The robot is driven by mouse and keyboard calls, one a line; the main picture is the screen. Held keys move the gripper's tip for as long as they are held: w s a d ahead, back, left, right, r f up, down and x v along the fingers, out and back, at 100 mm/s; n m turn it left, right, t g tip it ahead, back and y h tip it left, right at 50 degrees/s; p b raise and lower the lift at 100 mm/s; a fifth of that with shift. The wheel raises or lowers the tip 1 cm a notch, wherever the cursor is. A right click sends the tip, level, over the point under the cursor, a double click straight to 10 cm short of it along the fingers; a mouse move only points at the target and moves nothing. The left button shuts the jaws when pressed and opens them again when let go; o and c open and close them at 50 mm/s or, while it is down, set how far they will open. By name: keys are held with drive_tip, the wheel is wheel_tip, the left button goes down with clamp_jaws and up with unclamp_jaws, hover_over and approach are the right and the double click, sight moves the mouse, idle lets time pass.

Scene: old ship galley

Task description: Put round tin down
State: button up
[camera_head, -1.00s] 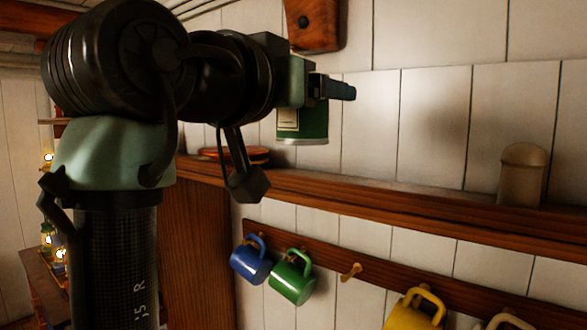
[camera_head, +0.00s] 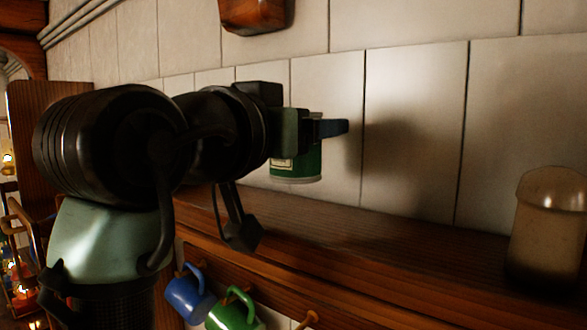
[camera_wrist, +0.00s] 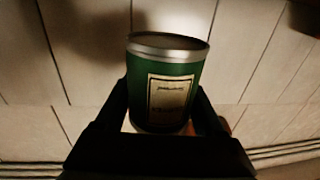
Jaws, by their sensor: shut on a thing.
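The round tin is green with a pale label and a silver rim. In the head view the round tin (camera_head: 300,163) hangs upright in my gripper (camera_head: 325,128), above the wooden shelf and in front of the tiled wall. Its base looks clear of the shelf board. In the wrist view the tin (camera_wrist: 162,85) sits between the two dark fingers (camera_wrist: 160,115), which are shut on its sides. Part of the tin is hidden behind the fingers and wrist. The shelf (camera_head: 370,240) has a bare stretch below and to the right of the tin.
A beige, dome-topped canister (camera_head: 547,230) stands on the shelf at the right. A blue mug (camera_head: 190,298) and a green mug (camera_head: 235,312) hang below the shelf. A wooden block (camera_head: 255,14) is on the wall above. The shelf between tin and canister is clear.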

drive_tip(key=shift+w+d+f, duration=0.1)
drive_tip(key=shift+w+f, duration=0.1)
drive_tip(key=shift+f, duration=0.5)
drive_tip(key=shift+f+p, duration=0.6)
drive_tip(key=shift+f, duration=1.55)
drive_tip(key=o, duration=1.4)
drive_tip(key=shift+o, duration=0.2)
drive_tip(key=shift+s, duration=0.15)
